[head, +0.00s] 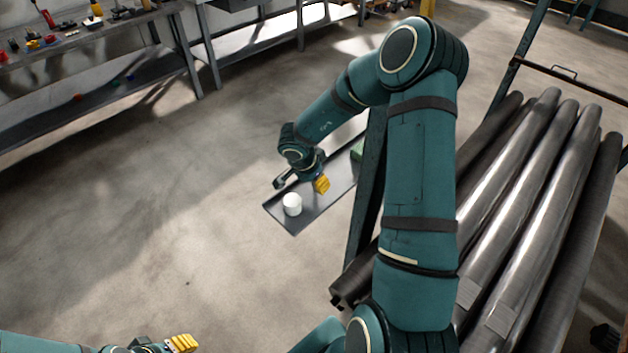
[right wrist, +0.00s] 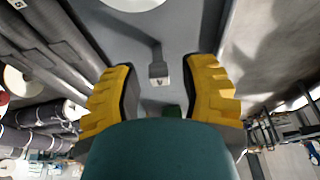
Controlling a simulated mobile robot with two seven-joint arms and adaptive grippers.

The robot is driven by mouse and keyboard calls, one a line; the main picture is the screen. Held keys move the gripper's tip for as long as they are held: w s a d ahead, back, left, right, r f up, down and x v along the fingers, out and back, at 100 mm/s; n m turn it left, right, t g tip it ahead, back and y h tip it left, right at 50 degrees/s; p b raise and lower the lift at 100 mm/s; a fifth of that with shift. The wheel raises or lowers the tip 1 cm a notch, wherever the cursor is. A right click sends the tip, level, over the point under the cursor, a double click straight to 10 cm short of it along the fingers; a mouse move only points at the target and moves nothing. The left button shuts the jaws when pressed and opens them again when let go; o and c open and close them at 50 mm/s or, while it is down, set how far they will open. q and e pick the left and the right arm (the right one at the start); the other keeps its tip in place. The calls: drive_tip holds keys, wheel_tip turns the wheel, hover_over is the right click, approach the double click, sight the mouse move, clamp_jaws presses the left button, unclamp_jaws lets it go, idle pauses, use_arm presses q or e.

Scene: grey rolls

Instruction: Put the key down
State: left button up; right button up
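My right gripper (head: 321,185) is over a narrow dark grey tray (head: 312,214), its yellow fingers pointing down. In the right wrist view its two yellow fingers (right wrist: 160,95) stand apart. Between them, in the gap, shows a small grey piece with a pale end (right wrist: 159,75); it touches neither finger. It may be the key, but I cannot tell for sure. A white cylinder (head: 292,204) stands on the tray near its front end, and its edge shows in the right wrist view (right wrist: 135,3). My left gripper (head: 182,343) is at the bottom left, away from the tray; its opening is unclear.
A green item (head: 357,151) is at the tray's far end, partly behind my arm. Several long grey rolls (head: 530,200) lie in a rack on the right. Workbenches with tools (head: 90,25) line the back left. The floor (head: 170,220) left of the tray is clear.

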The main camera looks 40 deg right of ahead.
drive_tip(key=p+v, duration=0.4)
drive_tip(key=v, duration=0.8)
drive_tip(key=a+f+n+t+y, duration=0.3)
drive_tip(key=a+f+n+t, duration=0.2)
drive_tip(key=a+f+n, duration=0.7)
drive_tip(key=s+a+f+n+g+y, duration=0.3)
drive_tip(key=s+a+f+y, duration=0.1)
drive_tip(key=s+a, duration=0.8)
drive_tip(key=shift+a+g, duration=0.3)
drive_tip(key=shift+a, duration=0.85)
drive_tip(key=shift+y, duration=0.3)
